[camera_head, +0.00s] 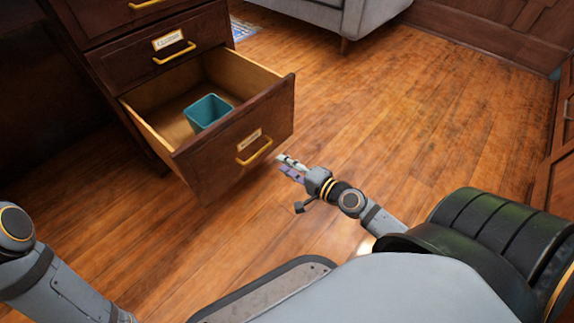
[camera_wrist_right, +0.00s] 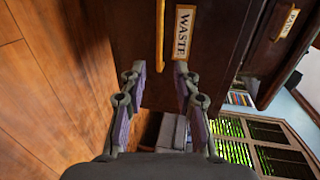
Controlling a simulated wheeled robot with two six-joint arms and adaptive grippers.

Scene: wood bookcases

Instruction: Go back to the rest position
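My right gripper (camera_head: 285,166) is open and empty, just right of the pulled-out bottom drawer (camera_head: 233,142) in the head view. In the right wrist view its two fingers (camera_wrist_right: 160,88) stand apart. The drawer's yellow handle (camera_wrist_right: 159,45) lies ahead of them, and the handle also shows in the head view (camera_head: 254,153), a short gap from the fingertips. A label reading WASTE (camera_wrist_right: 183,32) is beside the handle. A teal bin (camera_head: 208,112) stands inside the open drawer. My left arm (camera_head: 50,285) shows at the lower left; its gripper is out of view.
The dark wood cabinet (camera_head: 105,55) has closed drawers above the open one. A grey sofa (camera_head: 345,15) stands at the back. Wood floor (camera_head: 420,115) is clear to the right of the drawer. Wooden furniture (camera_head: 562,150) edges the far right.

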